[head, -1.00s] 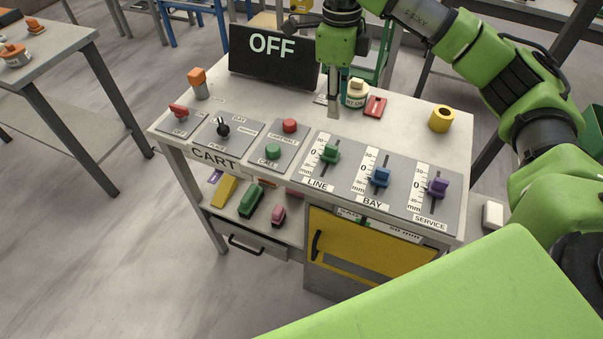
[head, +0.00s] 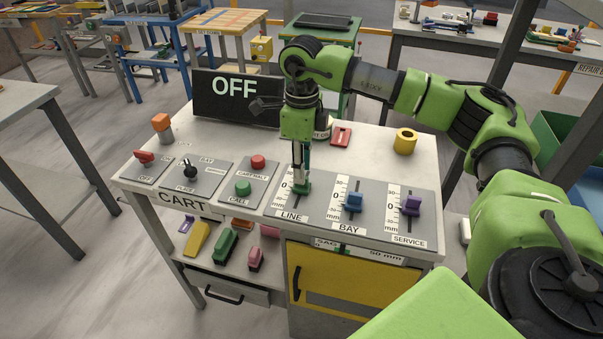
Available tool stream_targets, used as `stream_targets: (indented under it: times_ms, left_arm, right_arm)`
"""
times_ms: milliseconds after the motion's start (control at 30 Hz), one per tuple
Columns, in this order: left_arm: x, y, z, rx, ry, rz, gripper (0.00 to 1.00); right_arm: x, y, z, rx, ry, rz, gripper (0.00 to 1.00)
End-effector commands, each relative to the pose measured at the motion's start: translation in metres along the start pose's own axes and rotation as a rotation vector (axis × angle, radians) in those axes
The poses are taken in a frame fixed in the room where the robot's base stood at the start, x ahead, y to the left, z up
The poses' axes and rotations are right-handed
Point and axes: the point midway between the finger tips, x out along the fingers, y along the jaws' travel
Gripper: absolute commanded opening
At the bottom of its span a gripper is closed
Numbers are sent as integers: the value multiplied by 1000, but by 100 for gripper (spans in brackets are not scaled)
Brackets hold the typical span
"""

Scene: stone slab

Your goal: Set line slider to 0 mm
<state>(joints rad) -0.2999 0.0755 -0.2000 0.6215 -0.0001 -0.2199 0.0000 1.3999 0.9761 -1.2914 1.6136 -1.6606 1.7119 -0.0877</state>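The line slider (head: 303,189) is a green knob on the grey LINE panel, left of the BAY and SERVICE sliders. Its scale runs along its left side, with 0 near mid-length. The knob looks roughly level with the 0 mark; the exact reading is too small to tell. My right gripper (head: 299,186) points straight down, its tips at the green knob and partly covering it and its slot. Whether the fingers grip the knob or only touch it cannot be told. My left gripper is not in view.
A blue BAY slider (head: 354,202) and purple SERVICE slider (head: 411,206) stand to the right. Green (head: 243,187) and red (head: 258,162) buttons and a black knob (head: 190,172) lie left. A black OFF display (head: 232,97) stands behind.

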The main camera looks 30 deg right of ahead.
Motion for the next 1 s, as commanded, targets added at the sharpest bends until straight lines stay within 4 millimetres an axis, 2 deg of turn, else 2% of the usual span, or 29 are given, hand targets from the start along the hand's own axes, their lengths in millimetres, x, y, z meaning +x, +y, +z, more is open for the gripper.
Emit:
stream_targets:
  times_ms: [200,567,667,700,1000]
  left_arm:
    - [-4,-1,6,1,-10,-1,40]
    - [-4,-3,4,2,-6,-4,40]
    - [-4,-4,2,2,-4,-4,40]
    - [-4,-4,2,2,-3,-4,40]
    - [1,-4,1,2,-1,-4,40]
  right_arm:
    - [25,0,0,0,1,1,26]
    - [30,0,0,0,0,-1,26]
    - [30,0,0,0,0,-1,3]
    - [30,0,0,0,0,-1,0]
    - [32,-2,0,-1,1,0,0]
